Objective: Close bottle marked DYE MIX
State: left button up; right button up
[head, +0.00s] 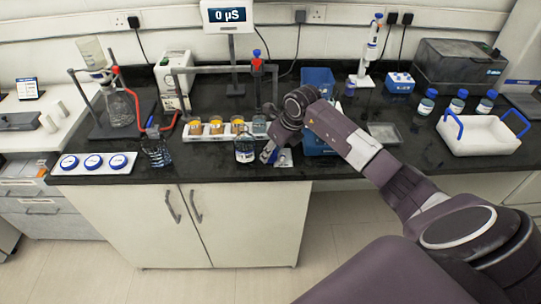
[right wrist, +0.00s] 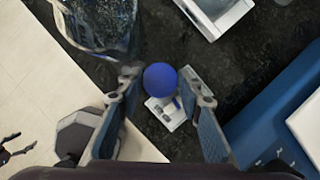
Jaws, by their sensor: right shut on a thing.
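A clear glass bottle (head: 244,151) with a white label stands near the bench's front edge in the head view. The label is too small to read, and I cannot make out a cap on it. My right gripper (head: 268,152) is just right of this bottle. In the right wrist view the right gripper (right wrist: 160,84) is shut on a round blue cap (right wrist: 160,79), held above the bench. A clear glass vessel (right wrist: 98,28) shows at the upper left there, apart from the cap. A dark forked shape (right wrist: 15,144) at the left edge may be my left gripper.
A white rack (head: 199,137) with amber jars stands left of the bottle. A glass beaker (head: 155,149) and several blue discs are farther left. A small card (head: 284,158) lies below the gripper. A blue bin (head: 318,76) and white tray (head: 486,137) stand to the right.

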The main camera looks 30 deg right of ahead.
jog(key=shift+r, duration=0.15)
jog(key=shift+r+b, duration=0.3)
jog(key=shift+r, duration=0.3)
jog(key=shift+c, duration=0.2)
pick_arm(q)
notch_tip(320, 180, down, 4)
jog(key=b, duration=0.4)
jog(key=shift+f, duration=0.2)
pick_arm(e)
jog(key=shift+o, duration=0.2)
notch_tip(320, 180, up, 18)
jog(key=shift+r, duration=0.25)
